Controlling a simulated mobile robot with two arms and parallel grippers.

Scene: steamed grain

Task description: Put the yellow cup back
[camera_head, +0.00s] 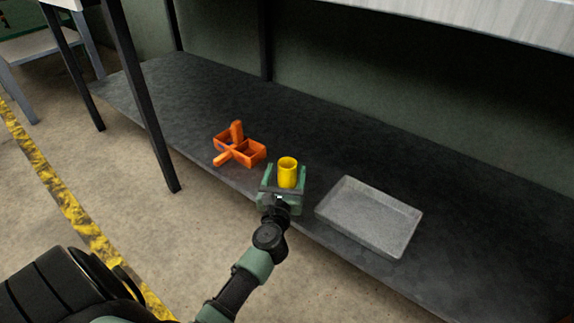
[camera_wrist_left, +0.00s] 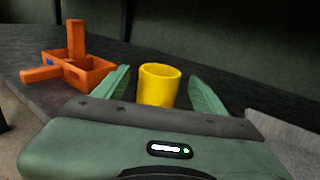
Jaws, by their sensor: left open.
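The yellow cup (camera_head: 288,171) stands upright on the dark low shelf, near its front edge. My left gripper (camera_head: 286,176) is at the cup with its fingers open on either side of it. In the left wrist view the yellow cup (camera_wrist_left: 159,85) sits between the two green fingers of my left gripper (camera_wrist_left: 160,88), with gaps visible on both sides. The cup's lower part is hidden by the gripper body in that view. My right gripper is not in view.
A grey shallow tray (camera_head: 368,215) lies to the right. A dark table leg (camera_head: 146,110) stands at left.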

